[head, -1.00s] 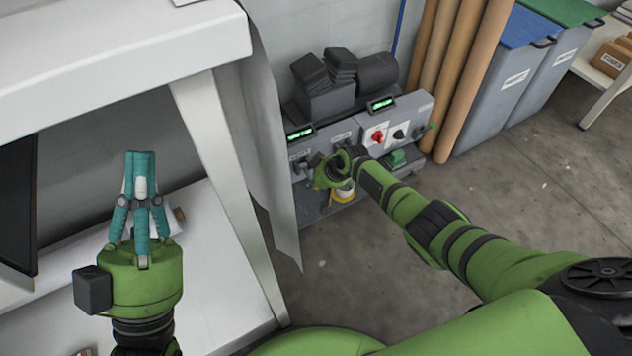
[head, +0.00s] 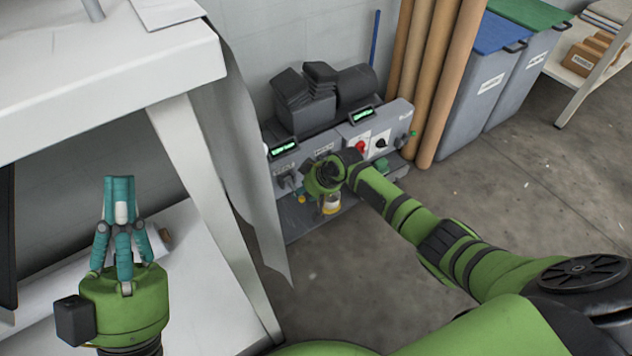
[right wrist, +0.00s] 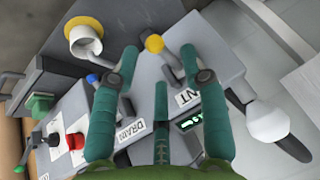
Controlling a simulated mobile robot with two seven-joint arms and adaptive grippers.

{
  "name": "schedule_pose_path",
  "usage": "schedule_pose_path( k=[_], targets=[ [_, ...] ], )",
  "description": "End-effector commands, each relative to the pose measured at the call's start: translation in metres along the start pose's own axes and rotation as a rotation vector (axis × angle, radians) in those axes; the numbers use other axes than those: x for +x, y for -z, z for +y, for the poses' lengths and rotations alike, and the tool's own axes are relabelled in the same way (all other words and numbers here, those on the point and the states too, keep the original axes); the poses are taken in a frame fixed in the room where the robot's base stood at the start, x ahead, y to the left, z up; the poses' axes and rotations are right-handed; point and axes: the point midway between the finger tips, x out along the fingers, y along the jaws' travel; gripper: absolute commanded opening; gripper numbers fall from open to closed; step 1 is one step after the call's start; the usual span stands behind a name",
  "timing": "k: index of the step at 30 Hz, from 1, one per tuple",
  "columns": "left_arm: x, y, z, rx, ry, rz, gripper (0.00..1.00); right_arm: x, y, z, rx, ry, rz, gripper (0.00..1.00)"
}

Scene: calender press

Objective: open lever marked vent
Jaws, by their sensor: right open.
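In the right wrist view a yellow-knobbed lever (right wrist: 154,43) stands beside a label (right wrist: 187,97) reading "ENT", its first letter hidden by my finger. My right gripper (right wrist: 160,54) is open, with teal fingers on either side of the lever's knob and stem. I cannot tell whether they touch. In the head view my right gripper (head: 322,178) is at the grey press panel, its fingers mostly hidden by my wrist. A yellow knob (head: 300,199) shows just below it. My left gripper (head: 119,188) points up, fingertips together and empty, before the white table.
A blue-knobbed lever (right wrist: 92,79) is near the "DRAIN" label (right wrist: 130,130). The panel carries a red knob (head: 361,147) and a green display (head: 283,148). Brown rolls (head: 440,85) stand right. A grey sheet (head: 235,125) hangs left.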

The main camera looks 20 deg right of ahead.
Motion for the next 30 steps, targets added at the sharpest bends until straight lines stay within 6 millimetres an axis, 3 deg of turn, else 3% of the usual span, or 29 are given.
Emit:
schedule_pose_path(
  k=[13, 27, 30],
  targets=[
    [0.0, 0.0, 0.0, 0.0, -0.001, 0.0, 0.0, -0.066, 0.001, -0.002, -0.001, 0.003, 0.003, 0.45],
    [0.0, 0.0, 0.0, 0.0, -0.001, -0.001, 0.0, -0.075, 0.001, -0.002, 0.0, 0.003, 0.002, 0.45],
    [0.001, -0.014, 0.0, 0.001, -0.001, -0.048, 0.0, -0.074, -0.003, -0.003, 0.005, 0.0, -0.001, 0.45]
  ],
)
